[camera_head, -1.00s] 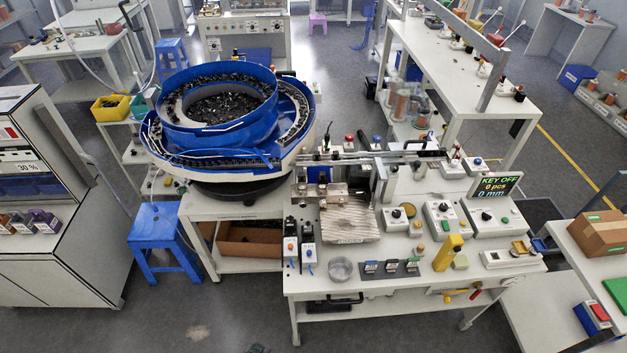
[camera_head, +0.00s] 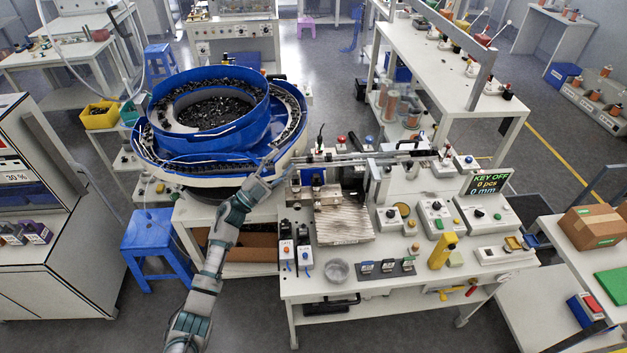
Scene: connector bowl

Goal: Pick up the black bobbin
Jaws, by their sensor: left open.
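A small dark spool-like piece (camera_head: 507,92) stands at the near right end of the long white bench on the right; it may be the black bobbin, but it is too small to be sure. My left gripper (camera_head: 271,168) is at the end of the grey arm rising from the bottom left. It is open and empty, over the gap between the blue bowl feeder (camera_head: 205,143) and the left end of the worktable (camera_head: 385,290). It is far from the spool-like piece. My right gripper is not in view.
The worktable carries a metal rail (camera_head: 365,158), a ribbed block (camera_head: 343,224), control boxes (camera_head: 435,219), a yellow bottle (camera_head: 445,250) and a clear dish (camera_head: 338,270). A blue stool (camera_head: 150,238) stands left of the arm. A cardboard box (camera_head: 597,226) is at right.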

